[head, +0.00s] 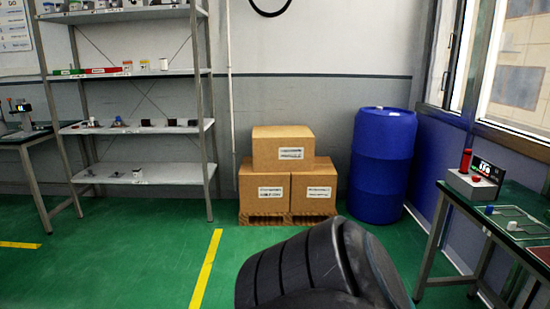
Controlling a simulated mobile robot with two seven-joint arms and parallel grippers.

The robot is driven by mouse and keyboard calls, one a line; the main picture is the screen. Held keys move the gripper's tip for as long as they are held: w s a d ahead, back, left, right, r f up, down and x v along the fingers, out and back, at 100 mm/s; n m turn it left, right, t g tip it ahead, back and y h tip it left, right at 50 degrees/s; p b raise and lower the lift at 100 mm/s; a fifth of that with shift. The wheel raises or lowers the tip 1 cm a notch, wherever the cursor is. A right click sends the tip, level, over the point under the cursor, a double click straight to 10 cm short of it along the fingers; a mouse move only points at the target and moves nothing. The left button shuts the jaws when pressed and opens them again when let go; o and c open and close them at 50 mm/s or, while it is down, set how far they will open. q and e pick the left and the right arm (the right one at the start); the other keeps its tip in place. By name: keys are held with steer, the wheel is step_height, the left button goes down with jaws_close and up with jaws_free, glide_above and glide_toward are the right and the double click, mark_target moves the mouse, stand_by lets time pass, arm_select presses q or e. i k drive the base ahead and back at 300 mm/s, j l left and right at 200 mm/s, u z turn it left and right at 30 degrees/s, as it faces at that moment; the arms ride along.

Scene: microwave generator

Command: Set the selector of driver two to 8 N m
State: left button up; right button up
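No driver that I can identify as driver two shows in the head view, and no selector can be made out. A grey box with a red cylinder on top and a dark lit display (474,184) stands on the green-topped table at the right edge. Another small device with a lit display (24,115) stands on a table at the far left. Its details are too small to read. Neither of my grippers is in view.
A metal shelf rack (140,127) holds small items at the left. Cardboard boxes (284,150) sit on a pallet beside a blue drum (382,165). A large dark ribbed shape (305,265) fills the lower middle. Green floor (120,255) is open at the left.

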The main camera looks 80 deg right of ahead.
mark_target(476, 179)
steer(key=z, duration=3.9)
steer(key=i+u, duration=0.15)
steer(key=u, duration=0.25)
steer(key=i+l+u, duration=0.1)
steer(key=u, duration=0.25)
steer(key=i+l+u, duration=0.15)
steer(key=u, duration=0.25)
steer(key=i+l+u, duration=0.15)
steer(key=i+l, duration=0.15)
steer(key=i+l+u, duration=0.15)
steer(key=i+l, duration=0.15)
steer(key=l, duration=0.25)
